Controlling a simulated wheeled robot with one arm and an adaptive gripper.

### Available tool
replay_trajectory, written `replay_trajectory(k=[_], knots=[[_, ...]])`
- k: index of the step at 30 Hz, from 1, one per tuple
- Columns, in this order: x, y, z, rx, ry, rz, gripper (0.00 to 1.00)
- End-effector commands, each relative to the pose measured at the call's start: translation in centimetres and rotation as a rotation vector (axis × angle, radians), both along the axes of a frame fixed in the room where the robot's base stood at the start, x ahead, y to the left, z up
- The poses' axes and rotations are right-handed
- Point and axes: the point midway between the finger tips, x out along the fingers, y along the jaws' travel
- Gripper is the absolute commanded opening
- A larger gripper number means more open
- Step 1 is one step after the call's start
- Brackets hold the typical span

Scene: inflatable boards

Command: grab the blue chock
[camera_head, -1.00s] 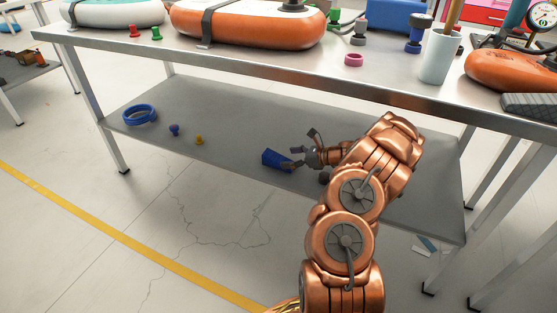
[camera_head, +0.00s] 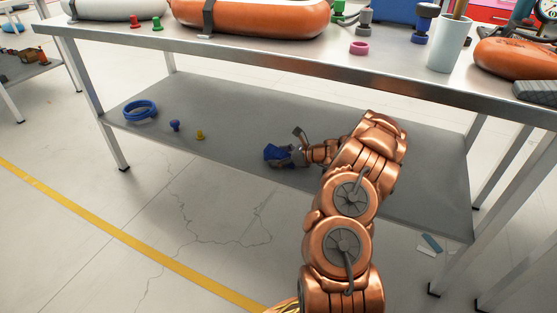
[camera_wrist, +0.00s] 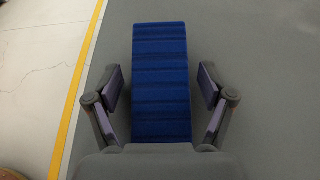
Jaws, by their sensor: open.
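The blue chock (camera_head: 272,153) lies on the grey lower shelf of the workbench, near its front edge. In the wrist view the chock (camera_wrist: 161,80) shows its ribbed blue face, lying lengthwise between my fingers. My gripper (camera_head: 284,156) is down at the shelf, partly covering the chock in the head view. In the wrist view my gripper (camera_wrist: 161,88) is open, one finger on each side of the chock, with a gap on both sides. The near end of the chock is hidden behind the gripper's body.
The lower shelf (camera_head: 225,110) also holds a blue ring coil (camera_head: 140,110), a small blue knob (camera_head: 175,125) and a yellow knob (camera_head: 199,135), all to the left. The bench top (camera_head: 270,52) hangs over the shelf, above my arm. Free shelf lies between the knobs and chock.

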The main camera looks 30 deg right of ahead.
Motion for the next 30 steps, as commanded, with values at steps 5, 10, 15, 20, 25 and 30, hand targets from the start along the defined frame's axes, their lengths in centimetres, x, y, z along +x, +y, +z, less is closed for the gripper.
replay_trajectory(k=[5,10,15,20,25,30], knots=[[0.00,-0.04,0.05,0.000,0.000,-0.001,0.81],[-0.01,-0.04,0.06,0.000,0.000,-0.001,0.64],[-0.02,-0.05,0.05,0.000,0.000,-0.001,0.46],[-0.03,-0.05,0.04,0.000,0.000,-0.001,0.29],[-0.03,-0.05,0.04,0.000,0.000,-0.001,0.17],[-0.02,-0.05,0.07,0.000,0.000,-0.001,0.16]])
